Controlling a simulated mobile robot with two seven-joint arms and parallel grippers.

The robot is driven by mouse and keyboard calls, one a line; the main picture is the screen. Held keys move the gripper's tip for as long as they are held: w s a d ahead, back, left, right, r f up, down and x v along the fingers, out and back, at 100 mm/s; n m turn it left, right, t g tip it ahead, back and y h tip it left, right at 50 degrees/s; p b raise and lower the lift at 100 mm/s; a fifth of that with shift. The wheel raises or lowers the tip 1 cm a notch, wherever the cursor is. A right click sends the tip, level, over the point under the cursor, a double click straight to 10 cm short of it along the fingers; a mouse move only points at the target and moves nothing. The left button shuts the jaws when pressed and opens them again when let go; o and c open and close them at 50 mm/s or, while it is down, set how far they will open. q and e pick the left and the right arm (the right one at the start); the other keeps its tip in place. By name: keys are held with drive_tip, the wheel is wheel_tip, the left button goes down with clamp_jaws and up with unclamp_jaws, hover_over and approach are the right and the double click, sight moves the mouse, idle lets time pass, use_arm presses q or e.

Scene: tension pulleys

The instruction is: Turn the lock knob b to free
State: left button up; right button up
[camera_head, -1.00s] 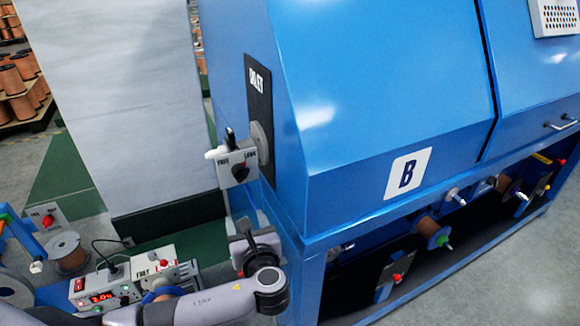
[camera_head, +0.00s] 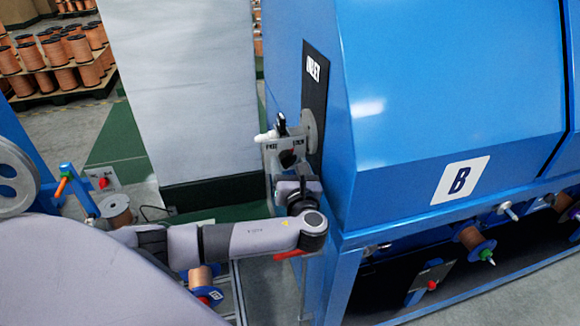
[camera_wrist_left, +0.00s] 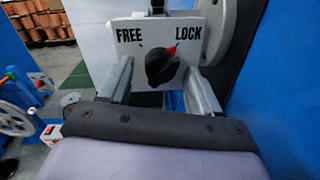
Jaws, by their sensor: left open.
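The lock knob b is a black knob (camera_wrist_left: 162,66) with a red pointer mark, on a light grey plate (camera_wrist_left: 134,40) lettered FREE at left and LOCK at right. Its red mark points up and right towards LOCK. In the head view the knob (camera_head: 288,158) sits on the plate beside the inlet of the blue machine B. My left gripper (camera_wrist_left: 160,76) is open, with one finger on each side of the knob in the wrist view. I cannot tell whether the fingers touch it. In the head view the left gripper (camera_head: 292,172) is just below the plate. My right gripper is not in view.
The blue machine cabinet (camera_head: 420,100) stands close at the right of the plate. A round grey disc (camera_head: 311,131) and a white-tipped pin (camera_head: 266,136) sit by the plate. A pale panel (camera_head: 185,80) stands behind. Copper spools (camera_head: 75,50) are far back.

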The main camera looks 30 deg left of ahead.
use_arm(q)
drive_tip(key=c, duration=1)
drive_tip(key=shift+c, duration=0.2)
